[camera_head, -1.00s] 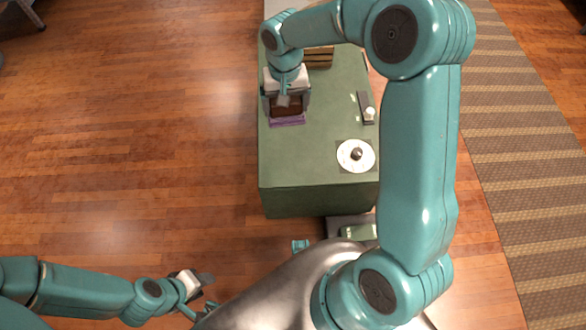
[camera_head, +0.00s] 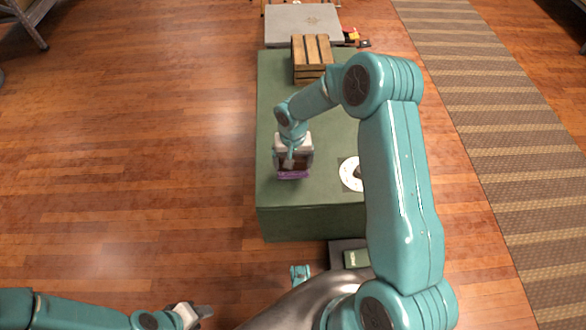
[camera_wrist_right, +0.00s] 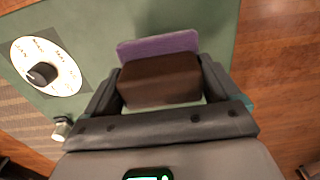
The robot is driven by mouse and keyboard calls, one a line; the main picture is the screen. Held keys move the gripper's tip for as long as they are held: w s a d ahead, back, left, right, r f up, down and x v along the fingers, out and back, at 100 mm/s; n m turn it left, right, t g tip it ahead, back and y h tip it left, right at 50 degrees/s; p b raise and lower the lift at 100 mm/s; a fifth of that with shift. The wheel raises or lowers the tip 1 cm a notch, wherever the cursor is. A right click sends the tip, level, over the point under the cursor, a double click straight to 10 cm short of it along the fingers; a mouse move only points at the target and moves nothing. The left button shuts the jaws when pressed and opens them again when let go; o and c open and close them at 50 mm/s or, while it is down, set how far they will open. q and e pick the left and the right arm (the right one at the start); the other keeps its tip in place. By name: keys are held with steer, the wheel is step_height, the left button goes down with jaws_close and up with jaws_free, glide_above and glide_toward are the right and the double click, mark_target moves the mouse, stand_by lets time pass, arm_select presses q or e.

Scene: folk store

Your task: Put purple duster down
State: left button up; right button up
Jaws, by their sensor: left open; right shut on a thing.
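The purple duster (camera_head: 293,174) is a dark brown block with a purple pad. It is over the left part of the green table (camera_head: 320,215), near its front. My right gripper (camera_head: 292,161) is shut on the brown block. In the right wrist view the duster's brown block (camera_wrist_right: 160,80) sits between the two dark fingers, and its purple pad (camera_wrist_right: 158,46) faces the green surface. I cannot tell if the pad touches the table. My left gripper (camera_head: 200,312) is open and empty, low over the wooden floor, away from the table.
A white dial disc (camera_head: 350,174) with a dark knob lies right of the duster, partly behind my right arm. A wooden crate (camera_head: 312,58) stands at the table's far end. A grey table (camera_head: 290,25) is beyond. Green surface around the duster is clear.

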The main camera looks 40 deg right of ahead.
step_height(320, 180, down, 4)
steer(key=shift+b, duration=0.45)
steer(key=shift+r, duration=0.1)
steer(key=shift+f, duration=0.2)
steer(key=o, duration=0.7)
steer(key=shift+o, duration=0.2)
steer(key=shift+r, duration=0.15)
